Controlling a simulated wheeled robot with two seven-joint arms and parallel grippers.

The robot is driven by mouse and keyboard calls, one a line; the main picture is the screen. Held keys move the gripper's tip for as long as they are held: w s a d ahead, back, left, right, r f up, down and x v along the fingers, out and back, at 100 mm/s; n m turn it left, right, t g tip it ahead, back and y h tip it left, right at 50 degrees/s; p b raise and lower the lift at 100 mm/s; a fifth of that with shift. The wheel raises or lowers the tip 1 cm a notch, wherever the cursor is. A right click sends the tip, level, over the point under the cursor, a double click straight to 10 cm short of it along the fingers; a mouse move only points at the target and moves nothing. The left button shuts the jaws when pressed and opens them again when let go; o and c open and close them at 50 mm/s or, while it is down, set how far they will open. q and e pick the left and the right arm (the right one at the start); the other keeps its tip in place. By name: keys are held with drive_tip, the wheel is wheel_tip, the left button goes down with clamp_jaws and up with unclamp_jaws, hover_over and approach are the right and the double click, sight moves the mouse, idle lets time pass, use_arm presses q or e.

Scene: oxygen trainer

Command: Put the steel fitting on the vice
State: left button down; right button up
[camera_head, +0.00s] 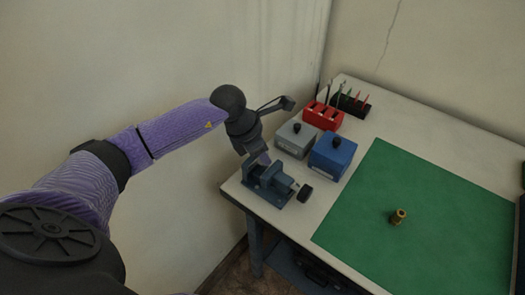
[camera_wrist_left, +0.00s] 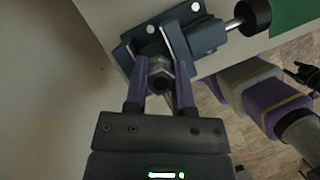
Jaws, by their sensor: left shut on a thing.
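My left gripper (camera_head: 262,159) is down at the blue-grey vice (camera_head: 268,187), which stands on the near left corner of the bench. In the left wrist view its two purple fingers (camera_wrist_left: 160,64) are shut on the steel fitting (camera_wrist_left: 161,75), a grey hex piece with a dark bore. The fitting is right at the jaws of the vice (camera_wrist_left: 201,38); I cannot tell whether it touches them. In the head view the fitting is hidden by the gripper and the vice. My right gripper does not clearly show.
Beside the vice stand a grey box (camera_head: 296,139) and a blue box (camera_head: 333,153) with black knobs. Behind them are a red tray (camera_head: 323,116) and a black tool rack (camera_head: 350,105). A brass fitting (camera_head: 398,217) stands on the otherwise clear green mat (camera_head: 420,180). A wall is close on the left.

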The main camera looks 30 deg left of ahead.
use_arm(q)
drive_tip(key=shift+f, duration=0.15)
idle(0.4)
drive_tip(key=shift+f+b, duration=0.55)
drive_tip(key=shift+c, duration=1.9)
unclamp_jaws()
